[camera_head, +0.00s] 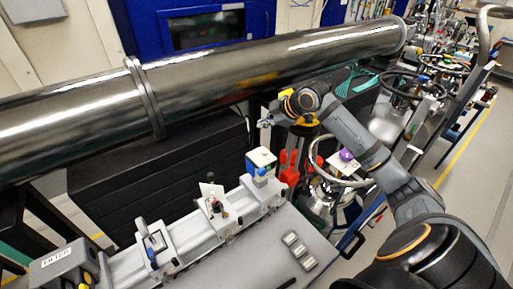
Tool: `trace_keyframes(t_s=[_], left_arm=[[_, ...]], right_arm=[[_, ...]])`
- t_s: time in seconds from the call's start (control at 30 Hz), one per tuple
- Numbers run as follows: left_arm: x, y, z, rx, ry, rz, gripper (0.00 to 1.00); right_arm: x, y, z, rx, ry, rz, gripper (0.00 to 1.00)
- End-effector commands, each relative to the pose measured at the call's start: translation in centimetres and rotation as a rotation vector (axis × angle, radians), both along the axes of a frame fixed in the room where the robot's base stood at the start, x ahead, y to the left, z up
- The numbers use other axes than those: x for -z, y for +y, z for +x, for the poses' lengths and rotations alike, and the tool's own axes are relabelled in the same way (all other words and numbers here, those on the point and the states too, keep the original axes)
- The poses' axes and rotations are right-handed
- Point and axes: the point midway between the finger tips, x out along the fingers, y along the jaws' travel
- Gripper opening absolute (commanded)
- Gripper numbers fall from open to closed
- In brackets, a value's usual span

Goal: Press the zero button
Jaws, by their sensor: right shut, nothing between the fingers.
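My right gripper (266,123) reaches in from the right. A gap seems to show between the fingertips and the device. I cannot make out a button marked zero. A row of small pale block-like parts (300,250) lies on the grey bench top (262,258). A grey box labelled FILTER (65,262) is at the lower left. My left gripper is out of view.
A large shiny metal pipe (230,75) crosses behind the gripper. A pale rail (205,225) carries several small mounts along the bench. Red parts (290,160) and a round metal vessel (320,195) stand beneath my right arm. Open floor lies at the far right.

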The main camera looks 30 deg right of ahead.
Motion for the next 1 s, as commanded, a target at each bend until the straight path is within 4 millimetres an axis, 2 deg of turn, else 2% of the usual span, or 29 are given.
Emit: trace_keyframes(t_s=[0.1, 0.17, 0.37, 0.43, 0.53, 0.83, 1.0], left_arm=[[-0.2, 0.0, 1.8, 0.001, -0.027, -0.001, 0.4], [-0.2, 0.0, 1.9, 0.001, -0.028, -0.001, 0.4], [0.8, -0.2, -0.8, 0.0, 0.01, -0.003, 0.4], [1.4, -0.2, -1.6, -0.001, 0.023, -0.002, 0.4], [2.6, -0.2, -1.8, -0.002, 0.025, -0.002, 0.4], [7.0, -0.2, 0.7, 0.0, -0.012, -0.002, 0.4], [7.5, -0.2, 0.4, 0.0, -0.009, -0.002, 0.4]], right_arm=[[0.0, 0.0, 0.0, 0.001, 0.001, 0.0, 0.0], [0.1, 0.0, 0.0, 0.001, 0.001, 0.0, 0.0], [0.8, 0.0, 0.0, 0.002, 0.002, 0.0, 0.0], [1.4, 0.0, -0.1, 0.002, 0.002, 0.0, 0.0], [2.6, 0.0, -0.1, 0.002, 0.002, 0.0, 0.0], [7.0, 0.0, -0.2, 0.002, 0.001, 0.0, 0.0], [8.5, 0.0, -0.1, 0.002, 0.002, 0.0, 0.0]])
